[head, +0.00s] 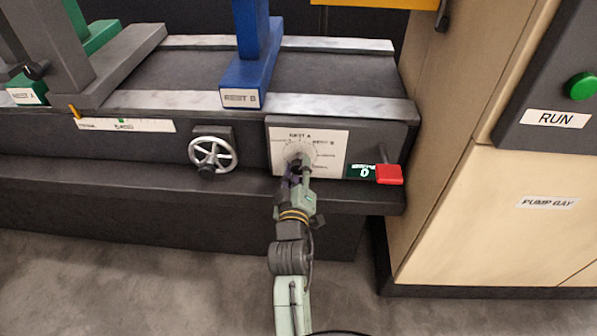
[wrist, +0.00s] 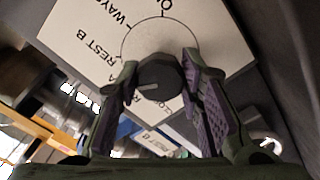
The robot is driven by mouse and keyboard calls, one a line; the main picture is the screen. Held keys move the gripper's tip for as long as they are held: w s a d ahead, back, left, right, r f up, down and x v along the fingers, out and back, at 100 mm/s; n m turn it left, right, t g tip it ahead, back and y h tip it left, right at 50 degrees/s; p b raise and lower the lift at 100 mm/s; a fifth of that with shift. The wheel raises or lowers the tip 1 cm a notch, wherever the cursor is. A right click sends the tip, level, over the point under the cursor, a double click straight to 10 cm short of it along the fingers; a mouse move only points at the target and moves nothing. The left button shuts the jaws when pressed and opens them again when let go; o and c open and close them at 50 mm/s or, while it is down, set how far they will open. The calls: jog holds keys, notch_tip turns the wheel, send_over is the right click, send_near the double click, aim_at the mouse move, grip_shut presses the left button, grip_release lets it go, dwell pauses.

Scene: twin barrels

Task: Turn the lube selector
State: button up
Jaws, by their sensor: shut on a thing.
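The lube selector (wrist: 160,77) is a dark round knob with a pale pointer line, in the middle of a white label plate (head: 334,150) on the front of the machine bed. In the wrist view the plate (wrist: 85,30) shows "REST B", "WAYS" and a scale arc around the knob. My gripper (head: 298,167) is at the knob, and in the wrist view its fingers (wrist: 160,82) stand on both sides of it, shut on it. In the head view my gripper mostly hides the knob. Part of the plate's lettering is hidden behind the fingers.
A handwheel (head: 212,153) is left of the plate. A red block (head: 389,174) and a small green display (head: 362,171) reading 0 are just right of it. A blue rest (head: 247,75) stands above on the bed. A beige cabinet (head: 480,215) stands at the right.

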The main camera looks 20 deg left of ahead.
jog(key=m+b, duration=0.1)
jog(key=m, duration=0.4)
jog(key=shift+m, duration=0.4)
jog(key=m+b, duration=0.1)
jog(key=m, duration=0.4)
jog(key=shift+r, duration=0.1)
jog(key=m, duration=0.4)
jog(key=shift+m, duration=0.4)
jog(key=m, duration=0.5)
jog(key=shift+p, duration=0.35)
jog(key=o, duration=1.2)
jog(key=shift+c, duration=0.2)
